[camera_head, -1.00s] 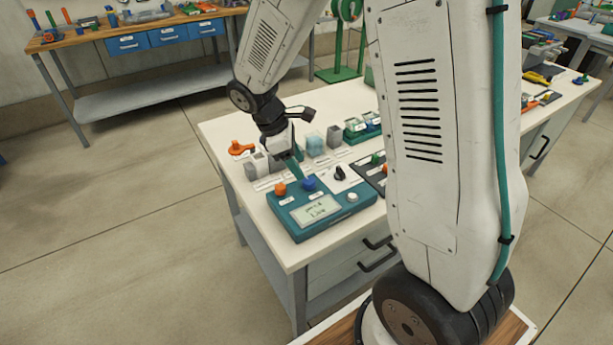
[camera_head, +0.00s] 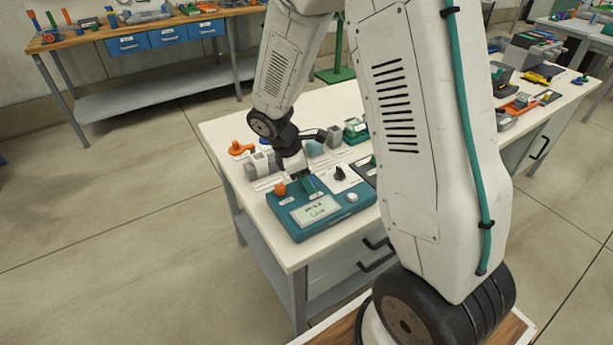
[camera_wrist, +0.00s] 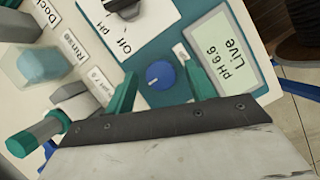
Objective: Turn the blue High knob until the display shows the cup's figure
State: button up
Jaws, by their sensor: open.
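The blue knob (camera_wrist: 160,74) shows in the wrist view with a pale pointer mark, on the teal control box (camera_head: 340,217). My gripper (camera_wrist: 162,88) is open, with one teal finger on each side of the knob and a gap to each. I cannot tell how far down the fingertips reach beside it. In the head view my gripper (camera_head: 308,184) hides the knob. The display (camera_wrist: 226,62) reads "pH 6.6 Live"; it also shows in the head view (camera_head: 316,209).
An orange knob (camera_head: 280,188) is left of my gripper on the box. A black selector (camera_head: 340,173) marked "Off" and "pH" and a white button (camera_head: 352,197) are to the right. Behind stand grey blocks, a translucent cup (camera_wrist: 45,66) and an orange-handled piece (camera_head: 240,148).

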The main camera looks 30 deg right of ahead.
jog(key=c, duration=1)
jog(key=shift+m, duration=0.4)
jog(key=m+g, duration=0.1)
jog(key=m, duration=0.1)
jog(key=shift+w+d+m+y, duration=0.1)
jog(key=shift+w+m+y, duration=0.05)
jog(key=shift+m+y, duration=0.25)
jog(key=m+g+y, duration=0.1)
jog(key=m, duration=0.3)
jog(key=shift+w+d+m, duration=0.1)
jog(key=shift+m, duration=0.2)
jog(key=m+y, duration=0.1)
jog(key=m, duration=0.2)
jog(key=shift+d+m+g+y, duration=0.1)
jog(key=shift+m+g+y, duration=0.2)
jog(key=shift+y, duration=0.1)
jog(key=shift+m+y, duration=0.7)
jog(key=shift+m, duration=1.2)
